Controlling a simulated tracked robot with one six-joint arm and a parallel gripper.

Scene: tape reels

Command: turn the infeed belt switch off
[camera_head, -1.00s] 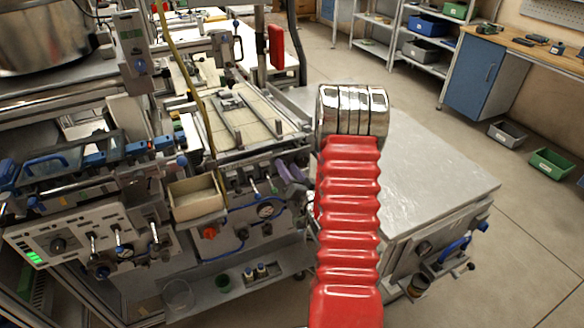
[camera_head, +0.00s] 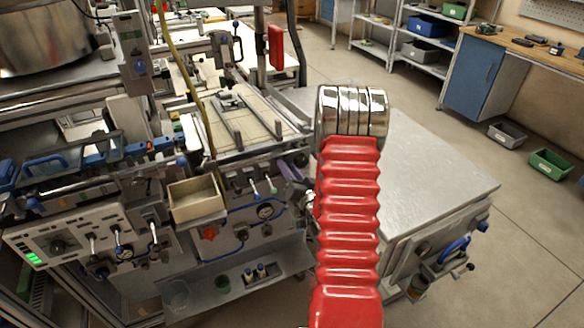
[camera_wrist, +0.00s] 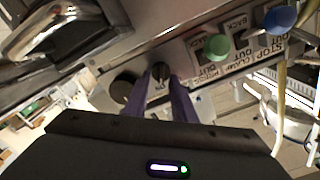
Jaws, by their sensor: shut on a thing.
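A small dark rotary switch (camera_wrist: 160,70) sits on the grey panel of the machine in the wrist view. I take it for the infeed belt switch, but its label is not readable. My gripper (camera_wrist: 163,82) has its two purple fingers closed on this knob, one on each side. In the head view a purple finger (camera_head: 291,173) shows at the machine's front, left of the red bellows. The switch itself is hidden there. Which position the knob points to is hard to tell.
A larger dark knob (camera_wrist: 124,88) is left of the fingers. A green-capped lever (camera_wrist: 216,46) and a blue-capped lever (camera_wrist: 279,18) stand to the right, above printed labels. A beige bin (camera_head: 196,199) hangs on the machine's front. A metal-topped table (camera_head: 430,165) stands at right.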

